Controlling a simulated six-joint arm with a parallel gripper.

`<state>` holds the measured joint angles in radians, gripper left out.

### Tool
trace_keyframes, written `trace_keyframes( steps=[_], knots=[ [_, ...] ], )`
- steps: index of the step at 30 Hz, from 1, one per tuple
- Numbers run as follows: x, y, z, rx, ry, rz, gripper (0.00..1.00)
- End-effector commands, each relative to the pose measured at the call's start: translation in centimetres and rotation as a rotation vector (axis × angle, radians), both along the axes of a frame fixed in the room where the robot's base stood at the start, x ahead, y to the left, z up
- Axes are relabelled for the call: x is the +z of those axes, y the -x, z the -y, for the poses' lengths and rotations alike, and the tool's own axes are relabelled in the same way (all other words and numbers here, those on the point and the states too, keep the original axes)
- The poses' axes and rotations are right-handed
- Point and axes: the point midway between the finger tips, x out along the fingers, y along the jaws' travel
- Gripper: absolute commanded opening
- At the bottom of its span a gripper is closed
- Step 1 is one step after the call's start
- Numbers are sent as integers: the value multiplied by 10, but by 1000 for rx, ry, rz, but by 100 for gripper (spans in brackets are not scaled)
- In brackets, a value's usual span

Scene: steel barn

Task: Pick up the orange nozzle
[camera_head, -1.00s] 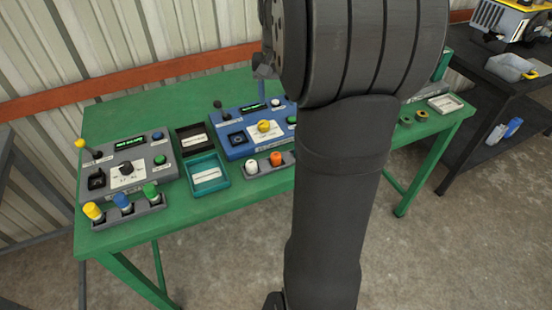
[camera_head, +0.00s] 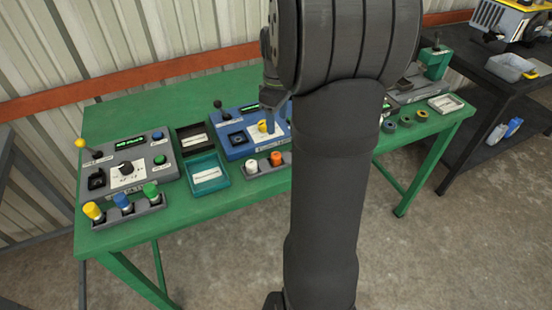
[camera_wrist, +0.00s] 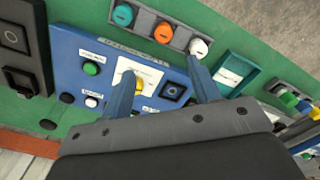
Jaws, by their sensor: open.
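The orange nozzle (camera_head: 276,158) stands upright in a grey rack at the front edge of the green table, just right of the white nozzle (camera_head: 251,166). In the wrist view the orange nozzle (camera_wrist: 163,33) sits in the middle of the rack, between a teal nozzle (camera_wrist: 123,15) and the white one. My gripper (camera_wrist: 160,67) is open and empty. Its two fingers spread over the blue control box (camera_wrist: 66,50), short of the rack in the picture. The right fingertip overlaps the view close to the white nozzle. In the head view my arm hides the teal nozzle.
The blue box has a yellow knob (camera_head: 262,126) and an upright lever (camera_head: 217,104). A teal tray (camera_head: 222,183) lies left of the rack. A grey box (camera_head: 84,164) and a rack of yellow, blue and green-capped nozzles (camera_head: 160,203) stand farther left. Clear floor lies in front.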

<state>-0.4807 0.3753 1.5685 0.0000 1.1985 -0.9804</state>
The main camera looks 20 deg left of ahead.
Motion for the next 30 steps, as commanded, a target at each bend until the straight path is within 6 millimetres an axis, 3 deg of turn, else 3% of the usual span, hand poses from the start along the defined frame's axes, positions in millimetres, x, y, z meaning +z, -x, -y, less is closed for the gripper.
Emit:
trace_keyframes(
  steps=[3, 9, 17, 25, 30],
  knots=[
    [-28, 1, 0, -1, 3, -4, 56],
    [-64, 1, 0, -1, 1, -2, 56],
    [-83, 2, 0, -2, 0, -1, 56],
    [-121, 7, 0, -3, 1, -1, 56],
    [-129, 7, -1, -2, 0, 0, 56]
  ],
)
